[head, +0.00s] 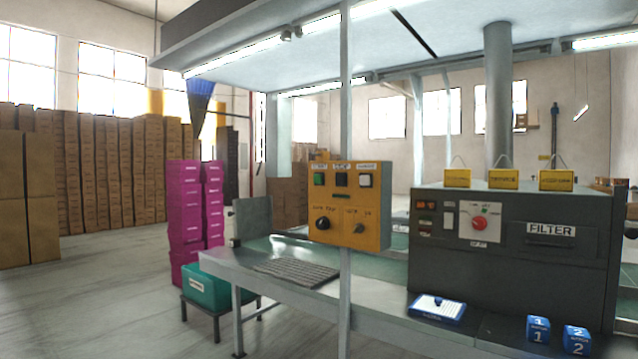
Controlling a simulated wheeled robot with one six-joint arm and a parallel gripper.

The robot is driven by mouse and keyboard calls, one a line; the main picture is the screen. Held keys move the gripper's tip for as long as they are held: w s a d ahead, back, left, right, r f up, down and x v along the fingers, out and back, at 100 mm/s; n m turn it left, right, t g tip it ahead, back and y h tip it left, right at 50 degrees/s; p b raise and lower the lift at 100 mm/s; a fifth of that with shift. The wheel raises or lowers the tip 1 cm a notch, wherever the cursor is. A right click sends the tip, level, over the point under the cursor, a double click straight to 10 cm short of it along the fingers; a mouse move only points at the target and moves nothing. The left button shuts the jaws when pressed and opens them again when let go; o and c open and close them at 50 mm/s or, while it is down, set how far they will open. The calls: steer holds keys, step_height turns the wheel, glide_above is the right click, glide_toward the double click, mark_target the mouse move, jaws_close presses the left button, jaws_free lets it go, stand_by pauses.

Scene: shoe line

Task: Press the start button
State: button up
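A yellow control box (348,207) is mounted on a grey upright post at the front of the line. Its top row has a green button (319,179) at the left under a small label that seems to read START. A dark button (341,180) sits in the middle under a label that seems to read STOP, and a white button (364,181) is at the right. Below them are a black round knob (323,224) and a smaller switch (359,228). Nothing covers the green button. My gripper is not in the head view.
A dark grey machine (560,262) with a red knob (479,223) stands right of the box. A metal table (219,259), teal crate (199,290) and magenta boxes (185,215) are left. Left floor is open.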

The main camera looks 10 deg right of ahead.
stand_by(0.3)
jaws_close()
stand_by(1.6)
